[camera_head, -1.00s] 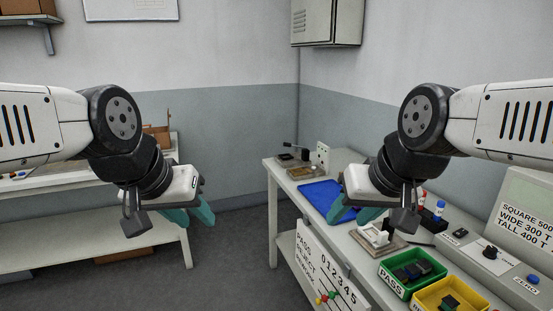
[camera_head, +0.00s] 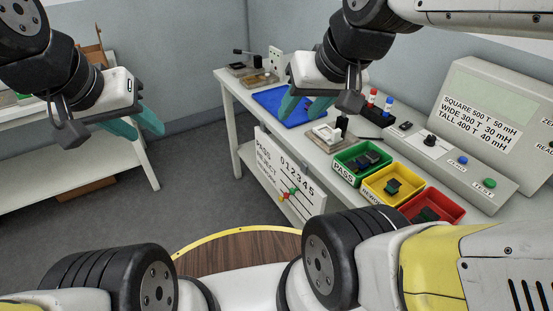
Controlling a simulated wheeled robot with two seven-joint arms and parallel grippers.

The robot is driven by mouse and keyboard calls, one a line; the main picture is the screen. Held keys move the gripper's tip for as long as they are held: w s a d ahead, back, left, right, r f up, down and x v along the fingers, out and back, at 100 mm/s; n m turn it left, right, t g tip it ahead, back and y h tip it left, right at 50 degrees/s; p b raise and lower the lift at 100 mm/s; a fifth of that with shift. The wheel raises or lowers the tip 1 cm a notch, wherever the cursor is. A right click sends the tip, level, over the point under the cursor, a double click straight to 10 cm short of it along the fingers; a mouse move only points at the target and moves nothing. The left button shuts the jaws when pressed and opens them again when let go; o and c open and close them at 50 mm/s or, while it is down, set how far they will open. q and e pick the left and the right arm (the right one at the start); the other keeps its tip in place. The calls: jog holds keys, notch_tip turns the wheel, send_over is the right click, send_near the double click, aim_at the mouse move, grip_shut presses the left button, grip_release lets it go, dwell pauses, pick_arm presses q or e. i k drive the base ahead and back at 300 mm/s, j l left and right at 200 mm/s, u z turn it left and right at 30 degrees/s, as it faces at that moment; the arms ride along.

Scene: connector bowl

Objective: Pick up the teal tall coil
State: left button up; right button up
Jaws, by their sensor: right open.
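I cannot make out a teal tall coil for certain. A small dark part with a greenish tint (camera_head: 393,187) lies in the yellow bin (camera_head: 374,195); it is too small to tell whether it is a coil. My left gripper (camera_head: 148,132), with teal fingers, hangs left of the workbench over the floor, its fingers apart and empty. My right gripper (camera_head: 298,113) is open and empty, above or in front of the blue mat (camera_head: 268,98) on the bench; its fingers hide part of the mat.
The green PASS bin (camera_head: 347,173) and the red bin (camera_head: 450,202) hold dark parts. A white fixture (camera_head: 325,133), a rack with red and blue pieces (camera_head: 375,113) and a tester with buttons (camera_head: 470,150) stand on the bench. A shelf table (camera_head: 130,157) is at left.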

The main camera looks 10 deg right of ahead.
aim_at(393, 185)
jog(key=z, duration=1.75)
